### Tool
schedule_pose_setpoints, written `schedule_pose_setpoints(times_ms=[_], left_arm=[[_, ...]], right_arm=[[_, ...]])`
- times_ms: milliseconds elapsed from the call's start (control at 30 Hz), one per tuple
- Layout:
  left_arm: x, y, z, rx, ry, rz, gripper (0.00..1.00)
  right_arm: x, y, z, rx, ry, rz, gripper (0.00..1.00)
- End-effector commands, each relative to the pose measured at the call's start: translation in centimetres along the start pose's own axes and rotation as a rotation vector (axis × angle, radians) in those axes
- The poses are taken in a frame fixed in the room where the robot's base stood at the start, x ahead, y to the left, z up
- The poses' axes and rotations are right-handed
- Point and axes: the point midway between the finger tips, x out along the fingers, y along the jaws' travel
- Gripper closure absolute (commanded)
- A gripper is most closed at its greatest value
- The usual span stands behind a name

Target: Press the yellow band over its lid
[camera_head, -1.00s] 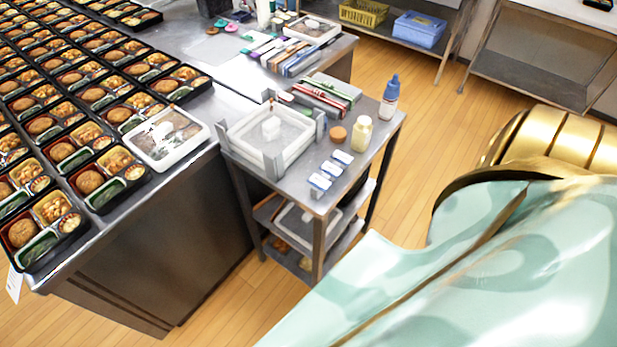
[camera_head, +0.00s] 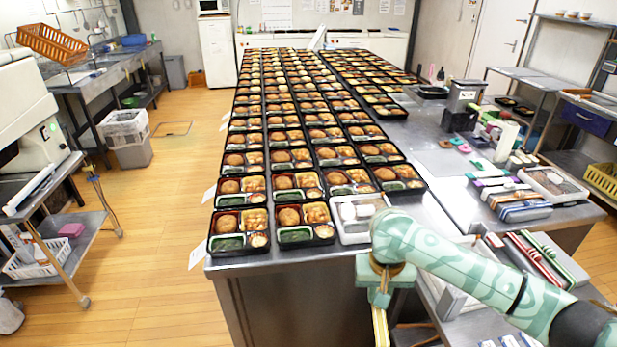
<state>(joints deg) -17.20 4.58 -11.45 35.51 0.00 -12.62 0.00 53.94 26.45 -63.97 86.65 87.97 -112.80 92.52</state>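My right arm comes in from the lower right. Its gripper (camera_head: 381,325) hangs at the bottom edge in front of the long table, seen from the side. Its fingertips are cut off by the frame, so I cannot tell whether it is open. A clear-lidded or pale tray (camera_head: 340,233) with white contents stands at the table's front right corner, just behind my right wrist and partly hidden by it. I cannot make out a yellow band. My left gripper is not in view.
Rows of black bento trays (camera_head: 281,238) fill the long table. A side cart (camera_head: 480,328) at the lower right holds red and green striped bundles (camera_head: 533,262) and is partly hidden by my arm. The floor on the left (camera_head: 165,235) is clear.

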Motion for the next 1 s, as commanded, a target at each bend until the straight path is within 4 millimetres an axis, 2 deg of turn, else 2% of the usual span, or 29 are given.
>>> schedule_pose_setpoints(times_ms=[33, 200, 400, 600, 867, 1000], left_arm=[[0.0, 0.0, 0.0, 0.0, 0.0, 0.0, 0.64], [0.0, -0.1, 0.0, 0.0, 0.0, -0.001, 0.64], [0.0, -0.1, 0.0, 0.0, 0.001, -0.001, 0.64], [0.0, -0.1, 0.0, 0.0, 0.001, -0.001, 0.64], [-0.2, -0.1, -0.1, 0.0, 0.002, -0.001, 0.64], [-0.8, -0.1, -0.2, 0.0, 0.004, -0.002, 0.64]], right_arm=[[-2.4, 0.2, 0.7, -0.018, 0.01, 0.003, 1.0], [-8.2, 1.9, 5.1, -0.051, 0.005, 0.0, 1.0], [-12.1, 5.2, 9.7, -0.07, 0.001, -0.005, 1.0], [-13.4, 6.6, 11.5, -0.078, -0.002, -0.009, 1.0], [-13.3, 6.6, 11.9, -0.079, 0.003, -0.012, 1.0], [-12.9, 6.2, 12.9, -0.087, 0.007, -0.015, 1.0]])
